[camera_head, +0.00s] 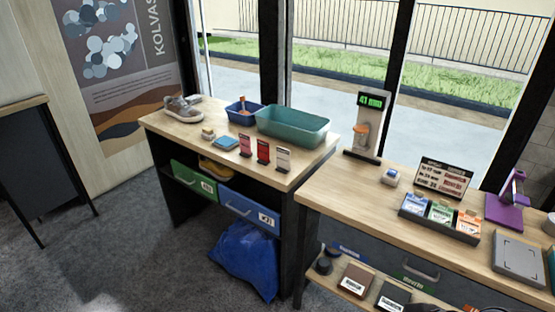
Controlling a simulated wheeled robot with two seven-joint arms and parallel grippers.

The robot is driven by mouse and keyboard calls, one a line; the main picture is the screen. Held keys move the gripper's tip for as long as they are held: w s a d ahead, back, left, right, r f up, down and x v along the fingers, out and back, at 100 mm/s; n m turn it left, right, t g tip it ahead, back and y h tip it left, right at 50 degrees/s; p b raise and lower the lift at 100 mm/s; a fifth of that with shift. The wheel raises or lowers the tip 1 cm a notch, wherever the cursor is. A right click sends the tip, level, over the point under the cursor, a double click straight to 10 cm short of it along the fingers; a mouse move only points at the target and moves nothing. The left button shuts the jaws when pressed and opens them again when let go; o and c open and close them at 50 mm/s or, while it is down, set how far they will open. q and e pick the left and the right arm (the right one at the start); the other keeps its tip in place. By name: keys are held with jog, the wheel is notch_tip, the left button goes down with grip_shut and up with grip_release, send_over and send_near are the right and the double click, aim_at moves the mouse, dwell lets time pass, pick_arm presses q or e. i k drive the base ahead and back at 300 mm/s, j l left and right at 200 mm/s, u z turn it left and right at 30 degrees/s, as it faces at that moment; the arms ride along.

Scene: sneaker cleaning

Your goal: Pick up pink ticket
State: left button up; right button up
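Three small upright tickets stand in a row near the front edge of the left wooden table. The leftmost is a pinkish-red ticket (245,146), the middle one is a deeper red ticket (263,151), and the right one is a whitish ticket (283,159). The leftmost looks the pinker of the two reddish ones, but they are small and the shade is hard to judge. Nothing covers them. Neither of my grippers shows in the head view.
A teal bin (292,127), blue box (240,117), blue cloth (225,143) and sneaker (182,109) share the left table (205,150). The right table (340,192) holds a display stand (370,110), a tray of colored cards (438,220) and a purple stand (505,208).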

aim_at(245, 140)
jog(key=i+u, duration=0.3)
jog(key=i, duration=0.15)
jog(key=i+u, duration=0.25)
jog(key=i, duration=0.2)
jog(key=i+l+u, duration=0.15)
jog(key=i+u, duration=0.15)
jog(key=i, duration=0.15)
jog(key=i+l+u, duration=0.25)
jog(key=i, duration=0.15)
